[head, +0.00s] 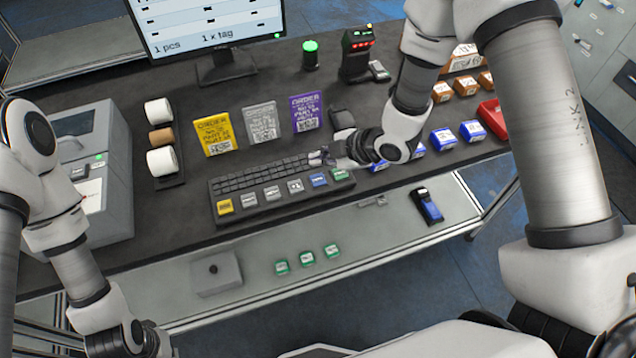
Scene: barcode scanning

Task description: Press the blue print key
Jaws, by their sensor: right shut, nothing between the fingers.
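The keyboard (262,187) lies on the dark desk with a front row of large keys. The blue key (319,180) sits in that row between a grey key and the green key (340,174) at the right end. My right gripper (322,158) is shut and empty, with its fingertips pointing left just behind the blue key, over the keyboard's rear right part. I cannot tell if it touches the keys. My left gripper (152,343) is low at the bottom left, away from the desk, and its fingers are not clear.
Yellow, grey and purple order cards (262,122) stand behind the keyboard. A monitor (210,22) stands at the back, a printer (92,170) at the left, and paper rolls (160,137) beside it. Blue boxes (443,139) and a red tray (494,118) are at the right.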

